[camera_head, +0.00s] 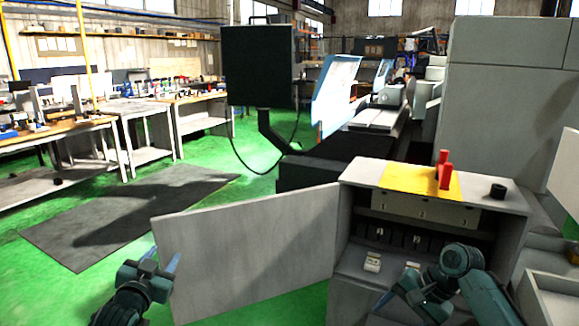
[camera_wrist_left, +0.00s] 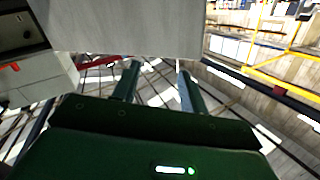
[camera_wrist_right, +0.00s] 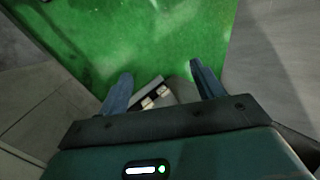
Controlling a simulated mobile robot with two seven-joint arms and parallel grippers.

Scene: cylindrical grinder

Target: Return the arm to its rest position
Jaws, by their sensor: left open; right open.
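My left gripper (camera_head: 162,259) is in front of the open grey cabinet door, at the lower left of the head view. In the left wrist view its two fingers (camera_wrist_left: 158,82) stand apart with nothing between them. My right gripper (camera_head: 398,284) is low in front of the cabinet's (camera_head: 345,240) open front. In the right wrist view its fingers (camera_wrist_right: 160,80) are spread and hold nothing. Small pale pieces on a dark part (camera_wrist_right: 157,98) show between the fingers in that view, seemingly beyond them; whether they touch cannot be told.
The cabinet door (camera_head: 245,250) stands swung out to the left. A small white piece (camera_head: 373,262) lies inside. A dark monitor (camera_head: 258,67) stands behind.

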